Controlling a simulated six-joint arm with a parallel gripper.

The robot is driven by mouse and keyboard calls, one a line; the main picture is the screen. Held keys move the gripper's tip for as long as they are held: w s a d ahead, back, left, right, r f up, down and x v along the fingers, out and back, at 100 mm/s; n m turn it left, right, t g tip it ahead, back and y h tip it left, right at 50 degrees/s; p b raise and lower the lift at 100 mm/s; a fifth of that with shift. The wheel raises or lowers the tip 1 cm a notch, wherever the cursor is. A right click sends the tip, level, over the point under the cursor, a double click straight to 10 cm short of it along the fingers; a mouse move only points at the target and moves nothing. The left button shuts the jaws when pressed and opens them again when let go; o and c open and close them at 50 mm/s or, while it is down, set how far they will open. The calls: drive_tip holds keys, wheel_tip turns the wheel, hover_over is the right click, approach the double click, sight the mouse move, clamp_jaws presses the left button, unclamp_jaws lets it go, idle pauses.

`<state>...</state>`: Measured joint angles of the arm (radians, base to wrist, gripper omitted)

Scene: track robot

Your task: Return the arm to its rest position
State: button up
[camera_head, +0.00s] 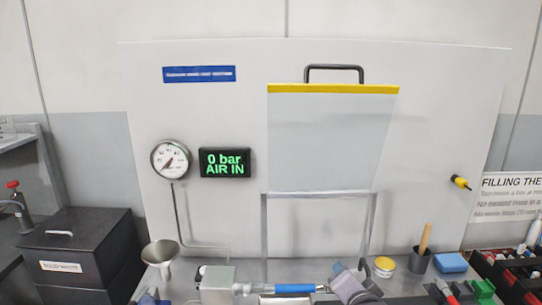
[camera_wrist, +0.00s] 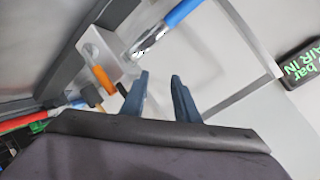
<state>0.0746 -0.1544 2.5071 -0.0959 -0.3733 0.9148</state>
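My gripper (camera_wrist: 160,80) shows in the wrist view as two blue-grey fingers standing apart, with nothing between their tips. The dark body of my wrist fills the bottom of that view. The wrist view is tilted, and the fingers point towards the bench and panel area.
A panel carries a dial gauge (camera_head: 170,160), a display (camera_head: 225,162) reading "0 bar AIR IN" and a clear yellow-topped shield (camera_head: 333,140).

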drive_tip(key=s+f+n+g+p, duration=0.1)
drive_tip(key=s+f+g, duration=0.1)
drive_tip(key=s+f, duration=0.1)
drive_tip(key=s+a+f+n+g+p, duration=0.1)
drive_tip(key=s+f+n+g+p, duration=0.1)
drive_tip(key=s+f+g, duration=0.1)
drive_tip(key=s+f+n+g+p, duration=0.1)
drive_tip(key=s+f+n+g, duration=0.1)
drive_tip(key=s, duration=0.3)
drive_tip(key=shift+s+a+f+g, duration=0.25)
drive_tip(key=shift+s+f+g, duration=0.05)
drive_tip(key=shift+f+g, duration=0.1)
drive_tip(key=s+a+f+n+g+p, duration=0.1)
drive_tip(key=s+n+g, duration=0.4)
drive_tip(key=s, duration=0.7)
drive_tip(key=shift+s+f+g+p, duration=0.15)
drive_tip(key=shift+f+g+p, duration=0.15)
drive_tip(key=shift+p, duration=0.4)
drive_tip(key=shift+r, duration=0.15)
